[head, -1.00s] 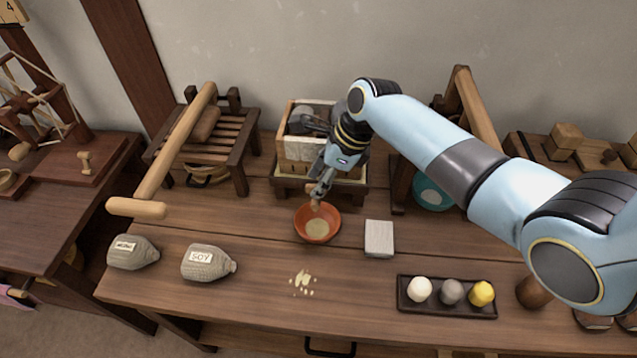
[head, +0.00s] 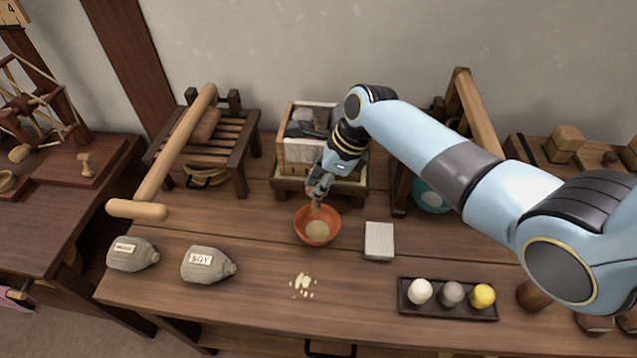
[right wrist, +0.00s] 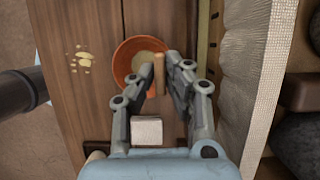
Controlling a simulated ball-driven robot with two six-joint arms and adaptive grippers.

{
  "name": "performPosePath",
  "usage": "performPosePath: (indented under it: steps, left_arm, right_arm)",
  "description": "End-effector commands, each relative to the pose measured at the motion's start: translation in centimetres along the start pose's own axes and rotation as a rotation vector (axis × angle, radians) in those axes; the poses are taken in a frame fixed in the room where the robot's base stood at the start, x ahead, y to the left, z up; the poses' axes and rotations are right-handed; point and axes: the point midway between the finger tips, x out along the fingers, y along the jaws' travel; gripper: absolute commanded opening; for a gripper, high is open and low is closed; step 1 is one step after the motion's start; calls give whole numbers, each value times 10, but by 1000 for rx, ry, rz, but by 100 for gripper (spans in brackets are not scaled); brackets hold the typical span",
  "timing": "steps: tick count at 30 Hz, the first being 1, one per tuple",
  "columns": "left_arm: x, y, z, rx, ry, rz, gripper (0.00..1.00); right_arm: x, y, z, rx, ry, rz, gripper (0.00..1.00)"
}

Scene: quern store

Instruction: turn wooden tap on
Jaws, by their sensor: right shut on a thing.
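The wooden tap (right wrist: 159,72) is a short tan peg at the front of the cloth-lined wooden box (head: 298,151). In the right wrist view it lies between the fingers of my right gripper (right wrist: 160,75), which is shut on it. In the head view my right gripper (head: 318,190) reaches down in front of the box and mostly hides the tap. An orange bowl (head: 301,222) with pale contents sits under the tap; it also shows in the right wrist view (right wrist: 124,62). My left gripper is not in view.
A pale square block (head: 379,240) lies right of the bowl. Two grey labelled sacks (head: 206,265) lie at the front left, near pale crumbs (head: 302,284). A dark tray (head: 450,311) holds three balls at the front right. A slatted wooden stand (head: 215,150) is at the left.

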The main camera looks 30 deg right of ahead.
Motion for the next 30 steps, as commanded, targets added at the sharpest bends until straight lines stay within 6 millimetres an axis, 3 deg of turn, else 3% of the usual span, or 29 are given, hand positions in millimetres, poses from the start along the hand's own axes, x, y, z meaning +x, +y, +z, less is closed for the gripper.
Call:
performPosePath:
  steps: [11,30]
  left_arm:
    - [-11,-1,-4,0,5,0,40]
    - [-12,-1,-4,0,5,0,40]
  right_arm:
    - [-2,-1,1,-160,0,70,0]
    - [1,-3,1,-714,-1,299,0]
